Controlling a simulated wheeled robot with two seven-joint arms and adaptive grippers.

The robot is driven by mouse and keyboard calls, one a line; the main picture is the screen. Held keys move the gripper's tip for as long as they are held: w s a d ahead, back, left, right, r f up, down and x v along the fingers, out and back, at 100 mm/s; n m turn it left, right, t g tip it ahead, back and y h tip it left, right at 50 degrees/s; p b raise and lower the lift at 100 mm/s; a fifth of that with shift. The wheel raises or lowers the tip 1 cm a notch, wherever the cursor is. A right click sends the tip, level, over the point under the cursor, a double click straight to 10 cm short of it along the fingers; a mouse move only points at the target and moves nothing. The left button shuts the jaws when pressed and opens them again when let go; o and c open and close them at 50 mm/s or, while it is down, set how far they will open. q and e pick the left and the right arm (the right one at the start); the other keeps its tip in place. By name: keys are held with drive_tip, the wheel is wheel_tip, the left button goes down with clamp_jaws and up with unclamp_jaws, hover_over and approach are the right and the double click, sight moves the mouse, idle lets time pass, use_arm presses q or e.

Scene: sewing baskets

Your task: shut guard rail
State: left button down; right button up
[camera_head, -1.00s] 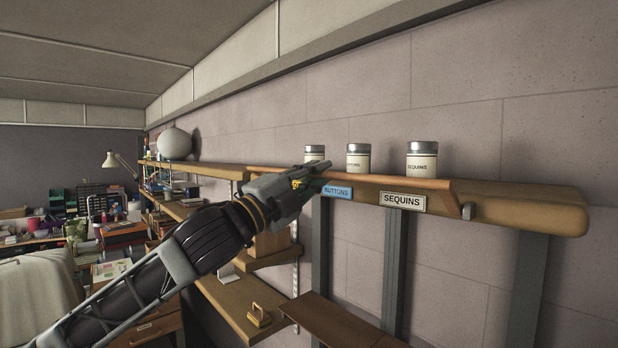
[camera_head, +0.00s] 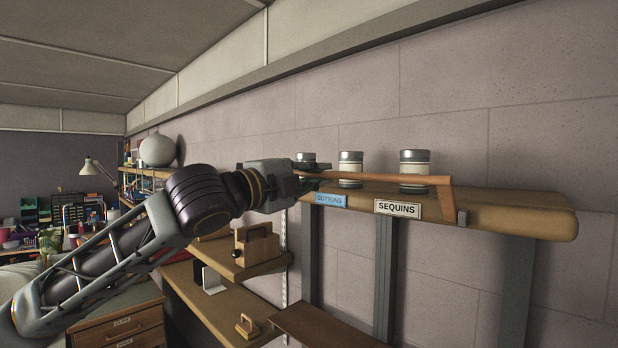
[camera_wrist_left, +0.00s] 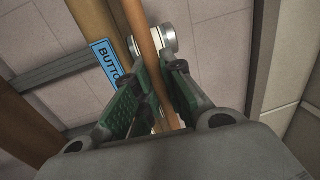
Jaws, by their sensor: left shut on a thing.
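The guard rail (camera_head: 400,178) is a thin orange-brown wooden bar along the front of the upper shelf (camera_head: 530,211). It stands raised above the shelf edge, in front of the jars, with its right end arm coming down to a grey bracket (camera_head: 462,217). My left gripper (camera_head: 308,178) is shut on the bar near its left part. In the left wrist view the bar (camera_wrist_left: 148,38) runs between the green-padded fingers (camera_wrist_left: 153,100). The rail's left end is hidden behind my gripper. My right gripper is not in view.
Silver-lidded jars stand on the shelf, including a right one (camera_head: 415,171) and a middle one (camera_head: 351,168). A blue buttons label (camera_head: 331,200) and a sequins label (camera_head: 398,208) are on the shelf front. A lower shelf (camera_head: 225,305) holds a wooden-handled item (camera_head: 247,326).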

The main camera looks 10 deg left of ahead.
use_arm(q)
drive_tip(key=shift+w+d+r+g+y, duration=0.25)
drive_tip(key=shift+w+d+g+y, duration=0.35)
drive_tip(key=shift+g+y, duration=0.35)
drive_tip(key=shift+w+d+r+g+y, duration=0.4)
drive_tip(key=shift+w+g+y, duration=0.35)
drive_tip(key=shift+g, duration=0.45)
drive_tip(key=shift+w+d+r+g+y, duration=0.15)
drive_tip(key=shift+w+d+g+y, duration=0.4)
drive_tip(key=shift+g+y, duration=0.45)
drive_tip(key=c, duration=1.5)
unclamp_jaws()
drive_tip(key=shift+w, duration=0.15)
drive_tip(key=v, duration=1.2)
drive_tip(key=shift+a, duration=0.1)
